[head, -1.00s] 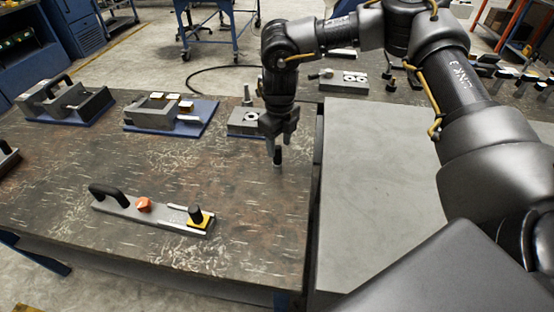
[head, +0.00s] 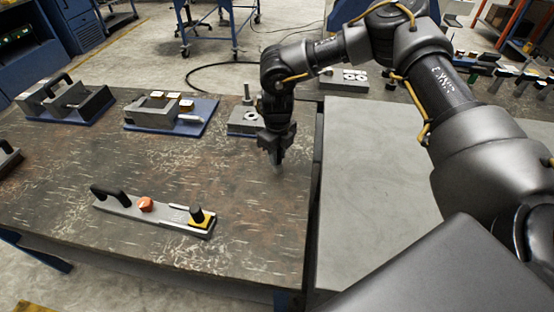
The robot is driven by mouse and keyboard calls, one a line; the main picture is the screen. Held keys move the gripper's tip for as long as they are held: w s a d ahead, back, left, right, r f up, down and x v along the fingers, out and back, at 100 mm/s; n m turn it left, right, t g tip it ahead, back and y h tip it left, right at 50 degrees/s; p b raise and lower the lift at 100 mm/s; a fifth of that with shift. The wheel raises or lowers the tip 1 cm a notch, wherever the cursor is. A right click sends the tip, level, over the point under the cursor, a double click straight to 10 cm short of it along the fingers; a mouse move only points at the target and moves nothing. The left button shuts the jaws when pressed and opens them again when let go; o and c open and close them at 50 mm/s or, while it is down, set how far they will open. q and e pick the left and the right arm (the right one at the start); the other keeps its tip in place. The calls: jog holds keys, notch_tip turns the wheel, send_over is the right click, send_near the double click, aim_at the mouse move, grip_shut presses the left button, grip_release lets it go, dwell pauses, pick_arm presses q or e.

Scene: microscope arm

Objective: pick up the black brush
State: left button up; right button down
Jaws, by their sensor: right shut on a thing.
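My right gripper (head: 275,157) points down over the right part of the brown worktop, near the seam with the grey top. It is shut on a small dark upright thing, which I take to be the black brush (head: 277,167). Only its lower end shows below the fingers; the rest is hidden by them. I cannot tell whether that end touches the worktop. My left gripper is not in view.
A grey fixture with a black handle and orange knob (head: 146,204) lies left of the gripper. A grey block fixture (head: 245,122) stands just behind it. A blue-based fixture (head: 170,114) is further left. The grey top (head: 375,165) is mostly bare.

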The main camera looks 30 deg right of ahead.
jog(key=shift+r, duration=0.1)
jog(key=shift+r+b, duration=0.3)
jog(key=shift+r, duration=0.1)
jog(key=shift+a+r+b, duration=0.25)
jog(key=shift+r+b, duration=0.2)
jog(key=shift+r, duration=0.8)
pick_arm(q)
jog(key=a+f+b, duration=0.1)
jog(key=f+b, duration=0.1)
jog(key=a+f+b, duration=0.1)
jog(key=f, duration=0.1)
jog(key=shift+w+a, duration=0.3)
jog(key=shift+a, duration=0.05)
pick_arm(e)
jog(key=s+a+r, duration=0.6)
jog(key=a+r, duration=0.3)
jog(key=a, duration=0.2)
jog(key=shift+s+a+r, duration=0.3)
jog(key=shift+s+a, duration=0.1)
